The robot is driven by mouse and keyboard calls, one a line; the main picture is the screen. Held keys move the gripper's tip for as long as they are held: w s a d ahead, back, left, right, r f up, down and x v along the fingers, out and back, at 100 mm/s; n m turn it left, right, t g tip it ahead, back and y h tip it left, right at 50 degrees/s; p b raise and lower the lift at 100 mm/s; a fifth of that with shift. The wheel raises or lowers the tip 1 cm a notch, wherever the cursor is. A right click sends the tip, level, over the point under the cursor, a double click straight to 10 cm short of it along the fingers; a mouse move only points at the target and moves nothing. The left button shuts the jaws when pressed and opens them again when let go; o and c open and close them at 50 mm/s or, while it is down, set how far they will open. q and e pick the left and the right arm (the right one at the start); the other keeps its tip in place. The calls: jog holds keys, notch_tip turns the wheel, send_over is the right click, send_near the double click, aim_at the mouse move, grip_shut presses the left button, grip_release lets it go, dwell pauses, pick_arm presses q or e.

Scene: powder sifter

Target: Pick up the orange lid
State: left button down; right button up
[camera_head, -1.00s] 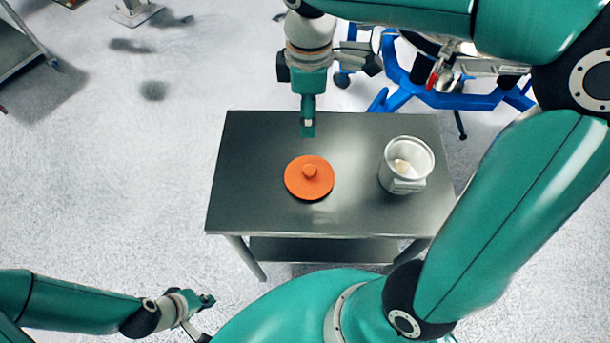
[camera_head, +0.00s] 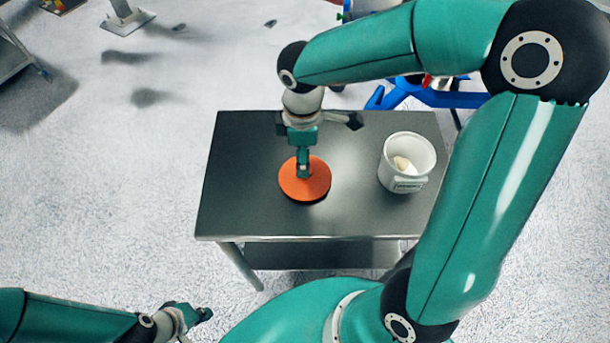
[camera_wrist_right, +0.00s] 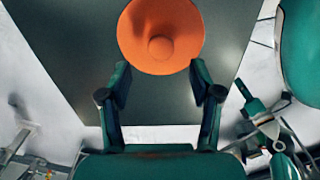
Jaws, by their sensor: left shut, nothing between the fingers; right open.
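The orange lid (camera_head: 318,186) is a round disc with a knob, on the metal table (camera_head: 240,205). In the right wrist view the lid (camera_wrist_right: 140,30) and its knob lie ahead of my right gripper (camera_wrist_right: 160,74), whose two fingers are spread with nothing between them. In the head view my right gripper (camera_head: 303,174) points down over the lid's middle and hides the knob; I cannot tell if it touches. My left gripper (camera_head: 205,314) is shut and empty, low at the left, away from the table.
A white container (camera_head: 420,158) with pale contents stands on the table right of the lid. The table's left part is clear. A blue frame (camera_head: 440,97) stands on the floor behind the table.

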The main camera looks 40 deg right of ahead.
aim_at(313, 187)
jog(key=shift+s+d+f, duration=0.1)
jog(key=shift+f, duration=1.4)
jog(key=shift+s+d+f, duration=0.1)
jog(key=shift+f, duration=1.4)
jog(key=c, duration=1)
